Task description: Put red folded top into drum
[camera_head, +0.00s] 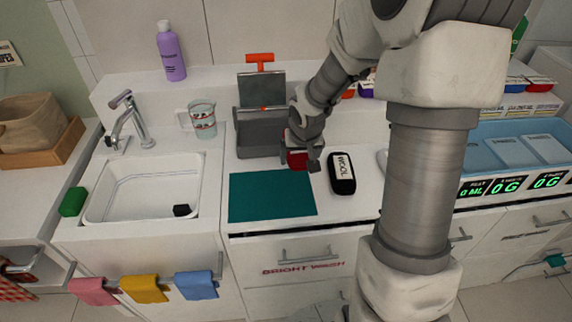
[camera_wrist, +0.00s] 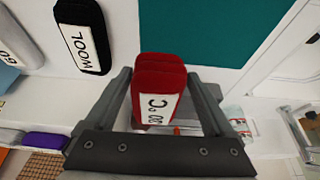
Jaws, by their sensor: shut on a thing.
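The red folded top (camera_wrist: 160,72), a stacked red block with a white °C label, sits between the fingers of my gripper (camera_wrist: 164,86) in the wrist view. My gripper is shut on it. In the head view the red top (camera_head: 297,160) shows partly behind my gripper (camera_head: 301,158), above the counter. It is in front of and to the right of a grey open-topped box (camera_head: 258,147) with a raised lid and an orange handle. This box may be the drum; its inside is mostly hidden.
A teal mat (camera_head: 270,196) lies in front of the grey box. A black WOOL item (camera_head: 342,174) lies right of my gripper. A sink (camera_head: 150,190) and a patterned cup (camera_head: 202,120) are to the left. A blue tray (camera_head: 515,150) stands at the right.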

